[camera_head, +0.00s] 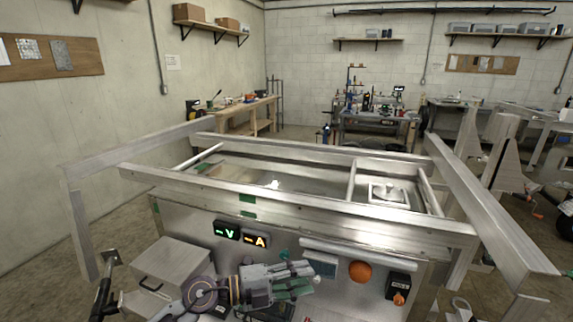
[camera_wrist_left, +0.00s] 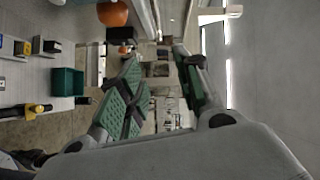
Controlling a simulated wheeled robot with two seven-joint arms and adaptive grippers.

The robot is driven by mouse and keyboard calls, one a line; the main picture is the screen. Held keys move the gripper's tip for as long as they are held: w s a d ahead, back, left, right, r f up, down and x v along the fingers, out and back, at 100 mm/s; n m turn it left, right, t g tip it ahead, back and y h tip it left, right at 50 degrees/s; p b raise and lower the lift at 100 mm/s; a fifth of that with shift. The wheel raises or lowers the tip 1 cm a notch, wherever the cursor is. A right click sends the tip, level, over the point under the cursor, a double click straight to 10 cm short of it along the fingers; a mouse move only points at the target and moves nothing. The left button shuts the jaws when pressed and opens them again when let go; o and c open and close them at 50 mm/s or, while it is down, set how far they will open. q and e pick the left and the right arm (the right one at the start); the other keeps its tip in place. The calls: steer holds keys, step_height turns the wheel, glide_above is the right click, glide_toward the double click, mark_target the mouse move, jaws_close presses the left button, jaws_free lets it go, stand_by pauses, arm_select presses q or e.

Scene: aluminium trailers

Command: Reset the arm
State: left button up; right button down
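My left gripper (camera_head: 305,279) is low in the middle of the head view, in front of the trailer's metal front panel. Its fingers point right. In the left wrist view the two green-padded fingers (camera_wrist_left: 160,62) stand apart with nothing held between them. My right gripper does not show clearly in either view. The aluminium trailer frame (camera_head: 300,210) spans the head view behind the left gripper.
The front panel carries V and A displays (camera_head: 241,235), an orange round knob (camera_head: 360,271) and a black box with an orange knob (camera_head: 398,288). A metal box (camera_head: 172,268) stands at left. The left wrist view shows a green bin (camera_wrist_left: 67,82).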

arm_select(q)
steer(key=w+a+r+n+t, duration=0.3)
steer(key=r+n+t, duration=0.3)
steer(key=r+t, duration=0.15)
steer(key=w+a+n+t+y, duration=0.4)
steer(key=a+n+t+y, duration=0.3)
steer(key=n, duration=0.3)
steer(key=s+a+f+n+g+y, duration=0.3)
steer(key=a+f+n+g+y, duration=0.1)
steer(key=a+f+n+y, duration=0.85)
steer(key=s+a+f+g+h, duration=0.2)
steer(key=s+f+g, duration=0.4)
steer(key=s+f, duration=0.3)
steer(key=s+a+f+g+h, duration=0.1)
steer(key=s+f+g, duration=0.55)
steer(key=s, duration=0.55)
step_height(320, 180, down, 33)
steer(key=s, duration=0.2)
steer(key=s+a+f, duration=0.2)
steer(key=s+f, duration=0.8)
steer(key=s, duration=0.1)
steer(key=s+a+f+g, duration=0.1)
steer(key=s+a+f, duration=0.1)
steer(key=s+f, duration=0.8)
steer(key=shift+s+a+f+m, duration=0.25)
steer(key=shift+s+m, duration=0.1)
steer(key=shift+s, duration=0.3)
